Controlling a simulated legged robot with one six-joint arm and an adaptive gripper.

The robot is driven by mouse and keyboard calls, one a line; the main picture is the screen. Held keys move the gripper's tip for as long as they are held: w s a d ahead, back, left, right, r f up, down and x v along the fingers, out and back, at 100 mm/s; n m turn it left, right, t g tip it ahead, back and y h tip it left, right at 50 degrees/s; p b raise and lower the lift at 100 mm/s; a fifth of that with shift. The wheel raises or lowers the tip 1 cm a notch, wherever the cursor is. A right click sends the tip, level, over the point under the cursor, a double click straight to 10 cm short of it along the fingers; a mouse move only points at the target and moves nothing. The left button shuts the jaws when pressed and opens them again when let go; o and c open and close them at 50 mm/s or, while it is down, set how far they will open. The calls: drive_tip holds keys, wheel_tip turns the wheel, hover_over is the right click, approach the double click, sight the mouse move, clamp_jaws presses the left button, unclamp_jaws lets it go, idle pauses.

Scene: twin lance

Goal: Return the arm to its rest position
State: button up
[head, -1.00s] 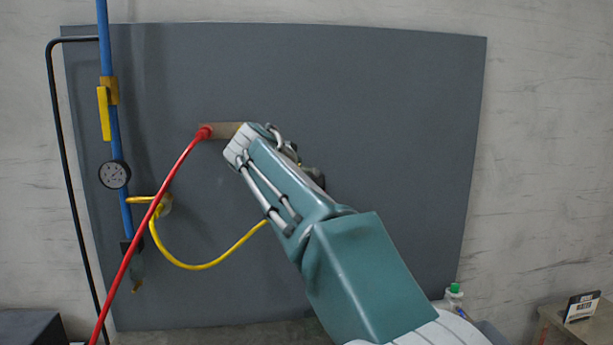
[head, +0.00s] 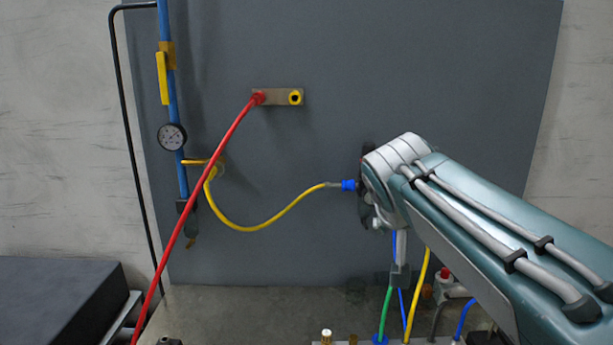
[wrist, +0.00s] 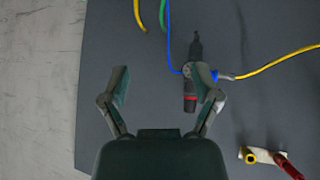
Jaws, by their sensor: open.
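My gripper (wrist: 163,87) shows in the wrist view with its two fingers spread wide and nothing clearly held. In the head view my arm reaches in from the lower right, and its wrist end hides the fingers. A dark tool-like part with a red band (wrist: 190,98) lies just inside the right finger in the wrist view; I cannot tell whether they touch. A blue fitting (head: 349,185) on the end of the yellow hose (head: 262,226) is just left of my wrist. It also shows in the wrist view (wrist: 214,75).
A grey panel (head: 320,40) stands behind. A small block (head: 277,97) on it carries the red hose (head: 205,200) and a yellow socket (head: 295,97). A blue pipe with a gauge (head: 172,136) is at left. Several hoses and fittings stand below my wrist. A dark box (head: 60,300) is lower left.

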drive_tip(key=s+f+n+g+y, duration=0.2)
drive_tip(key=s+f+y, duration=0.1)
drive_tip(key=s+f, duration=1.4)
drive_tip(key=s, duration=0.3)
drive_tip(key=shift+s+a+f+y, duration=0.2)
drive_tip(key=shift+s+y, duration=0.05)
drive_tip(key=shift+y, duration=0.05)
idle(0.9)
